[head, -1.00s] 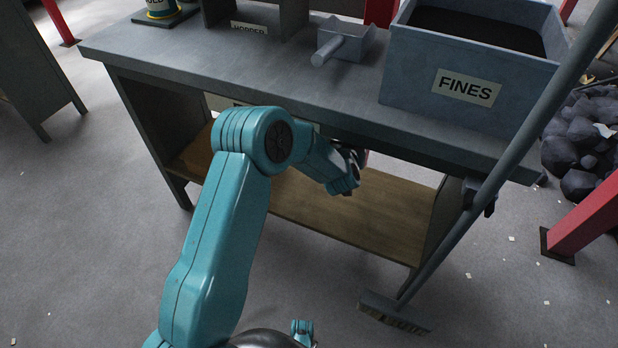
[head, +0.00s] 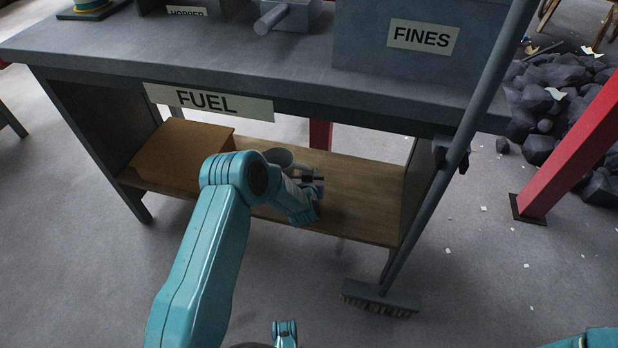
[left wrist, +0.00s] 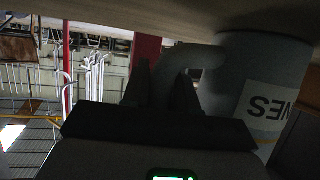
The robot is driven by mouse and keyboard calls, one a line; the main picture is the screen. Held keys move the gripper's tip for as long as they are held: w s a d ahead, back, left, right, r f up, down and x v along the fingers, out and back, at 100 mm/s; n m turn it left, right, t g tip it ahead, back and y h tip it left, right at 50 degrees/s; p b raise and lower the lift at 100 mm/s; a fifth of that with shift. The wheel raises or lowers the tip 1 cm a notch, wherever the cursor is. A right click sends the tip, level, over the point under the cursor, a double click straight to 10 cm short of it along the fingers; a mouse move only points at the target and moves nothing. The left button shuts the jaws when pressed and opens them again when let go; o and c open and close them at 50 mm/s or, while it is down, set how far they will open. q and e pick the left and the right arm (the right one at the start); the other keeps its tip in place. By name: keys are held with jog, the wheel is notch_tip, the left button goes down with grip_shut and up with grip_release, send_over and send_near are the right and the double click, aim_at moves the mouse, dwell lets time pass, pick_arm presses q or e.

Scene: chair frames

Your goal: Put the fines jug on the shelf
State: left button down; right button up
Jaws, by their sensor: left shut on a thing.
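The fines jug (left wrist: 240,75) is grey, with a white label whose visible end reads "NES" upside down in the left wrist view. Its grey rim (head: 279,156) shows in the head view, partly hidden behind my left arm. My left gripper (head: 308,178) is shut on the jug's handle (left wrist: 190,58); its dark fingers (left wrist: 162,85) show on both sides of the handle. The jug is over the wooden lower shelf (head: 360,200) of the bench. Its base is at or very close to the board; I cannot tell if it touches.
A brown box (head: 182,155) fills the shelf's left end. The bench top (head: 300,75), with a FUEL sign (head: 208,102) on its front edge, overhangs the shelf. A broom (head: 440,190) leans at the right end. The shelf's right part is clear.

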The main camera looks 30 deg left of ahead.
pick_arm(q)
jog(key=shift+r, duration=0.15)
jog(key=shift+f, duration=0.25)
jog(key=c, duration=0.9)
grip_release()
jog(key=shift+r, duration=0.15)
